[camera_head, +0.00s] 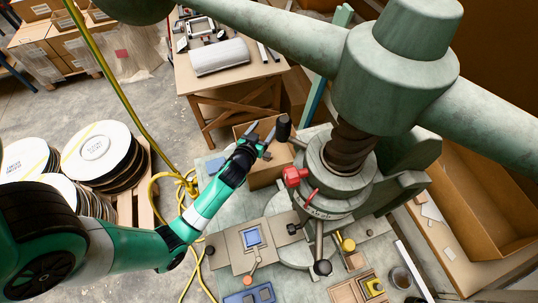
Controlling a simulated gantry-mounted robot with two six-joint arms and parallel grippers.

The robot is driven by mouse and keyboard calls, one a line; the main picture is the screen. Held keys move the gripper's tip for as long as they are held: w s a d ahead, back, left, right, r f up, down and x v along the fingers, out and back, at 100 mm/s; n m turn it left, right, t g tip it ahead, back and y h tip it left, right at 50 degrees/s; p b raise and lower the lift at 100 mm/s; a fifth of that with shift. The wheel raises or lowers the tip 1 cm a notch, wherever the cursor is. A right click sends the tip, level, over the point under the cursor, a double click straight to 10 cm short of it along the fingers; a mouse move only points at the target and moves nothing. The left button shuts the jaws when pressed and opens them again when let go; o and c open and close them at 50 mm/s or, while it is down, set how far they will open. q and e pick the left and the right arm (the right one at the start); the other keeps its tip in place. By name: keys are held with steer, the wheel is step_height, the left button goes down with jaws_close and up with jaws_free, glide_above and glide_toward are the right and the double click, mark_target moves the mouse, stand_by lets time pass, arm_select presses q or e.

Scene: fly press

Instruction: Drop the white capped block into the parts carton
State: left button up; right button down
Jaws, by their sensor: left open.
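My left gripper (262,131) is open, its two fingers spread, with nothing visible between them. It is over the far side of an open cardboard carton (262,178), which stands behind the press table's near fixtures. My wrist and the press hide part of the carton, and its contents cannot be made out. I cannot clearly pick out the white capped block. My right gripper is not in view.
The green fly press (352,165) stands right of my gripper, with a red clamp (293,176) and a dark-knobbed lever close by. Blue and yellow fixtures sit at the front. A wooden table (235,80) stands behind. Cable reels (97,150) are at left.

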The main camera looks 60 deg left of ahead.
arm_select(q)
steer(key=v, duration=1)
steer(key=shift+s+d, duration=0.25)
steer(key=shift+r, duration=0.15)
